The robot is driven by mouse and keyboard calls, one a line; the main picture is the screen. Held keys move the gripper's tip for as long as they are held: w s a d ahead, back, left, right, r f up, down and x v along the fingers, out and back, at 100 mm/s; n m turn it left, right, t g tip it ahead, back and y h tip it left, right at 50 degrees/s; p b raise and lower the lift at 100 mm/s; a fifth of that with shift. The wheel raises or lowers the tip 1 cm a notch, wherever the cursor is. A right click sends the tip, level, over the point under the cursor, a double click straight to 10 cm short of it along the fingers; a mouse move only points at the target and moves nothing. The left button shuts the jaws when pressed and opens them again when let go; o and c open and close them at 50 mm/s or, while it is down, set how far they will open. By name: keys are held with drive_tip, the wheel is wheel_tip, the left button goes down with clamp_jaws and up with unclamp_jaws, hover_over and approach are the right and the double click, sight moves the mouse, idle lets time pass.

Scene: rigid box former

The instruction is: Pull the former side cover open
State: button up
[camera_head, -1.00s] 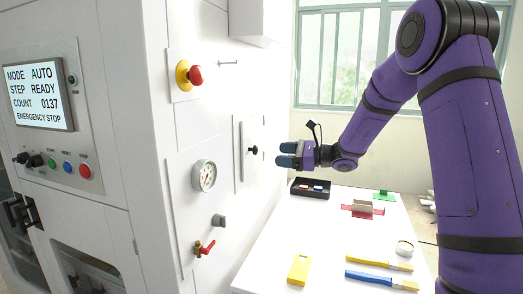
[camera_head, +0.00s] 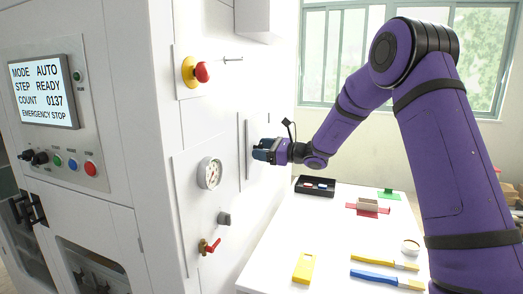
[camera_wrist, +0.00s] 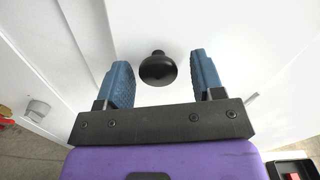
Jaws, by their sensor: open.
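The side cover (camera_head: 248,138) is a narrow white panel on the right-hand face of the white machine and looks closed. Its round black knob (camera_wrist: 158,69) shows in the wrist view, between and just ahead of my gripper's blue fingers. My gripper (camera_head: 260,150) is at the cover in the head view, and there its fingers hide the knob. In the wrist view my gripper (camera_wrist: 160,82) is open, one finger on each side of the knob, with a gap on both sides.
A red emergency button (camera_head: 202,72), a gauge (camera_head: 210,173) and a red valve handle (camera_head: 210,246) sit on the same machine face. A white table (camera_head: 330,233) below holds a black tray (camera_head: 316,187), a yellow block (camera_head: 303,268) and brushes.

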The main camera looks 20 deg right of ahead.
drive_tip(key=shift+w+a, duration=0.1)
drive_tip(key=shift+a, duration=0.1)
clamp_jaws()
drive_tip(key=shift+d, duration=0.15)
